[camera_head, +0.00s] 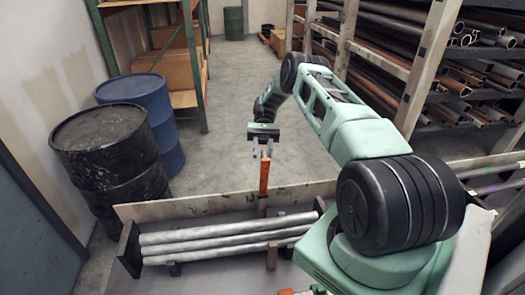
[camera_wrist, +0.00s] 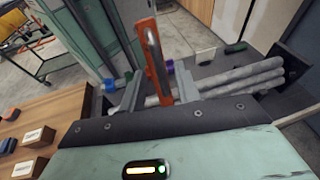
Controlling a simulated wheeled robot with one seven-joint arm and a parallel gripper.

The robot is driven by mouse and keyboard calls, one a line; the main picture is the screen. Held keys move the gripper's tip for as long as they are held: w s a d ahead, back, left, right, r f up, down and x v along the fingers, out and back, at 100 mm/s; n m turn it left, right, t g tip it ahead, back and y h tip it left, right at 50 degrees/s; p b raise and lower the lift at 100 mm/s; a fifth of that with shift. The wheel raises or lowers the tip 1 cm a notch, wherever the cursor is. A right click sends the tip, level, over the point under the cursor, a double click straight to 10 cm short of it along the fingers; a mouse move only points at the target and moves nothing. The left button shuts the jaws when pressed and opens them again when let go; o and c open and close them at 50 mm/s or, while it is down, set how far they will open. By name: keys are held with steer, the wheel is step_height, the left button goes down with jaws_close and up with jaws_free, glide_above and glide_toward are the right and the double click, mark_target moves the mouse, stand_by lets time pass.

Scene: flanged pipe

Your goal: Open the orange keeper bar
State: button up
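The orange keeper bar (camera_head: 264,176) stands upright at the far side of the pipe rack in the head view. In the wrist view the bar (camera_wrist: 155,62) rises between the two fingers of my gripper (camera_wrist: 159,70), with a visible gap on either side. My gripper (camera_head: 263,151) is at the bar's upper end in the head view, and its fingers are apart. Whether either finger touches the bar cannot be told. Several grey pipes (camera_head: 215,237) lie side by side in the rack, left of and below the bar; they also show in the wrist view (camera_wrist: 240,77).
A black drum (camera_head: 105,155) and a blue drum (camera_head: 150,110) stand at the left. A shelf of pipes (camera_head: 480,60) stands at the right. A low board (camera_head: 160,209) runs along the rack's far side. The floor (camera_head: 225,130) beyond is clear.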

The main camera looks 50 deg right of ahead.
steer(key=shift+r, duration=0.15)
step_height(320, 180, up, 10)
steer(key=p, duration=0.6)
steer(key=shift+f+b, duration=0.2)
steer(key=shift+b, duration=0.15)
steer(key=w+d+r+t+h+b, duration=0.25)
steer(key=r+t+h+b, duration=0.35)
steer(key=b, duration=0.8)
steer(key=t+h+p, duration=0.1)
steer(key=p, duration=0.4)
glide_toward(263, 175)
steer(key=f, duration=0.4)
steer(key=w+f, duration=0.1)
steer(key=f, duration=0.1)
steer(key=shift+a, duration=0.15)
